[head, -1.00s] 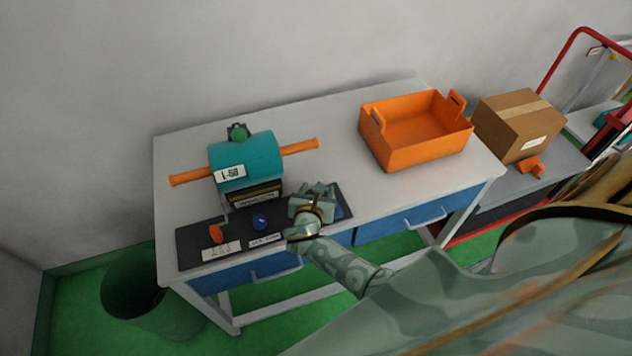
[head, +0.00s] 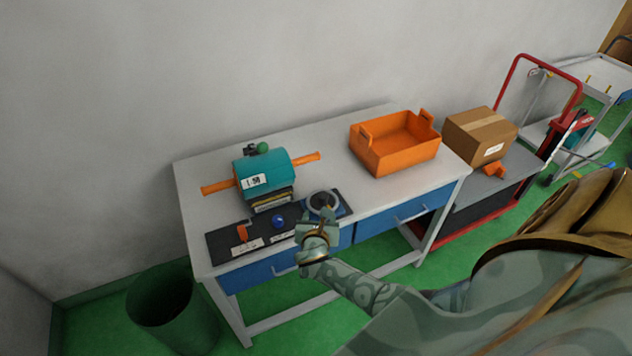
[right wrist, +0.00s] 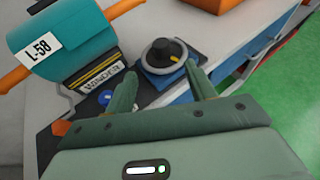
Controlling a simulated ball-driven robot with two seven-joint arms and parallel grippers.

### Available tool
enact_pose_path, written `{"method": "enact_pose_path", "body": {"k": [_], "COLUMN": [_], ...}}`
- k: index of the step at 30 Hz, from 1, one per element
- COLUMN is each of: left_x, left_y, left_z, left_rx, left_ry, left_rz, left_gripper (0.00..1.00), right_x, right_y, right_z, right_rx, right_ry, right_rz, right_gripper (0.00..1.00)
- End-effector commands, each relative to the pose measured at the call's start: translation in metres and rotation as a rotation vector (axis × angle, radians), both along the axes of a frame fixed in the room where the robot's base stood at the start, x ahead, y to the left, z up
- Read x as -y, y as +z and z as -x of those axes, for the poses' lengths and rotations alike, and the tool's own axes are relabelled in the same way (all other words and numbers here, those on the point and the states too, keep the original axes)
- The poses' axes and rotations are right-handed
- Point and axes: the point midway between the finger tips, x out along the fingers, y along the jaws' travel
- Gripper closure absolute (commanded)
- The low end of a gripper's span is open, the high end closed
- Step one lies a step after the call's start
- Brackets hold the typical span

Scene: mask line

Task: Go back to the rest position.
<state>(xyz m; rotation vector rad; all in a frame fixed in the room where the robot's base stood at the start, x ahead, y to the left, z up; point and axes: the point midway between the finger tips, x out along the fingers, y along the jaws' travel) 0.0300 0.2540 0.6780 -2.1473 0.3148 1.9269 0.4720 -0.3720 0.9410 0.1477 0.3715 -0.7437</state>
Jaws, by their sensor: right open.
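My right gripper (head: 318,222) is at the front edge of the white table (head: 330,145), just in front of a round black dial on a blue-grey base (head: 325,203). In the right wrist view its two fingers (right wrist: 160,88) stand apart with nothing between them. The dial (right wrist: 164,55) shows beyond the fingertips, with a yellow mark on it. A teal machine (head: 266,172) labelled L-58 with orange side handles stands to the left. A dark panel (head: 222,247) before it bears an orange lever (head: 242,232) and a blue knob (head: 278,221). My left gripper is out of view.
An orange crate (head: 395,158) stands empty on the table's right part. A cardboard box (head: 480,135) sits on a grey cart (head: 512,168) with a red frame. A dark green bin (head: 165,310) stands on the floor at the table's left front.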

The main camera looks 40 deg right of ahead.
Motion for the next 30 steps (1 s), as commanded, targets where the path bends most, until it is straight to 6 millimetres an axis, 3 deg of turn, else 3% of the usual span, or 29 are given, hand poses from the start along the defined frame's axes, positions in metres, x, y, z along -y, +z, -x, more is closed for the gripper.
{"method": "enact_pose_path", "body": {"k": [16,19,20,23,27,29,30], "left_x": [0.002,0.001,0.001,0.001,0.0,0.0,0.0], "left_y": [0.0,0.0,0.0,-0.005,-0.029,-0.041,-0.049], "left_z": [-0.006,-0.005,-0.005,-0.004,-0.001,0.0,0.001], "left_rx": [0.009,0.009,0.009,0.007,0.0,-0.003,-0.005], "left_ry": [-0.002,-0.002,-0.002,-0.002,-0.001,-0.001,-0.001], "left_rz": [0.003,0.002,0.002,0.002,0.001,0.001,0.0], "left_gripper": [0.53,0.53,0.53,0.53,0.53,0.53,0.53], "right_x": [0.0,-0.005,-0.009,-0.033,-0.067,-0.08,-0.087], "right_y": [0.0,-0.005,-0.014,-0.073,-0.178,-0.217,-0.242], "right_z": [0.0,-0.002,-0.001,0.021,0.098,0.137,0.166], "right_rx": [0.007,0.08,0.112,0.22,0.285,0.309,0.323], "right_ry": [-0.004,-0.033,-0.058,-0.246,-0.637,-0.823,-0.951], "right_rz": [-0.007,-0.129,-0.222,-0.689,-1.193,-1.341,-1.417], "right_gripper": [0.45,0.45,0.45,0.45,0.45,0.45,0.45]}}
